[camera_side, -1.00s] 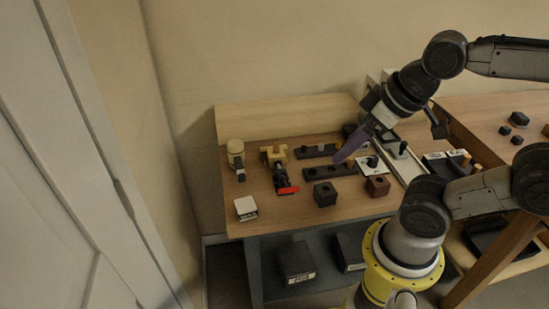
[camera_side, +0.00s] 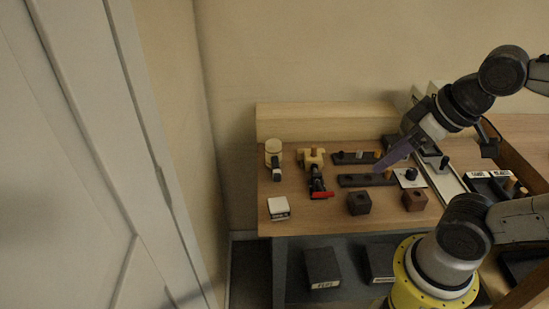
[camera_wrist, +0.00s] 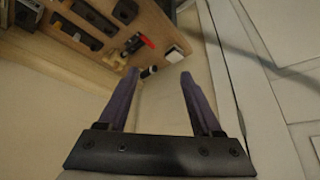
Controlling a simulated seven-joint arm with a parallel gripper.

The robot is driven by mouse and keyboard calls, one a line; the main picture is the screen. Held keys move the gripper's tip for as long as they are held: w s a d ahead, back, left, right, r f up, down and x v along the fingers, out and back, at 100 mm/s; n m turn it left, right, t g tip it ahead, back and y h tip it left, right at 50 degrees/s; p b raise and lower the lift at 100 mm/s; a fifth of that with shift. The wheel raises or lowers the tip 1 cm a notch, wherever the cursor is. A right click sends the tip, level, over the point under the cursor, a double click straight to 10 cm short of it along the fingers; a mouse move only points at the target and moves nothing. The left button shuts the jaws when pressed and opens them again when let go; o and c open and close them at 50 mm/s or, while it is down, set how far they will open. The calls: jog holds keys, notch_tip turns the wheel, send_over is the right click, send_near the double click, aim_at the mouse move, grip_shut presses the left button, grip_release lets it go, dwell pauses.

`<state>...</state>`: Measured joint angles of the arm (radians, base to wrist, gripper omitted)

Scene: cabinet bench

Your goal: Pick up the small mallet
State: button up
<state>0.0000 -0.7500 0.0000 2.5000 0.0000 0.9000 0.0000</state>
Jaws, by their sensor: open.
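I cannot tell for certain which piece is the small mallet. One candidate is a pale, block-headed tool (camera_side: 313,158) with a dark shaft and a red piece, on the left part of the bench. Another is a cream round-headed piece (camera_side: 273,148) with a dark and white part, left of it. My gripper (camera_side: 379,170) has purple fingers and hangs above the bench, right of both, touching neither. In the wrist view my gripper (camera_wrist: 160,74) is open and empty. The red piece (camera_wrist: 147,41) shows beyond the fingertips there.
A white box (camera_side: 279,208) sits at the front left. Dark peg strips (camera_side: 366,180) lie mid-bench. A pale rail (camera_side: 440,175) runs at the right. A white door (camera_side: 90,150) stands left.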

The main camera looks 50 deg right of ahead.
jog(key=shift+o, duration=0.3)
jog(key=o, duration=0.5)
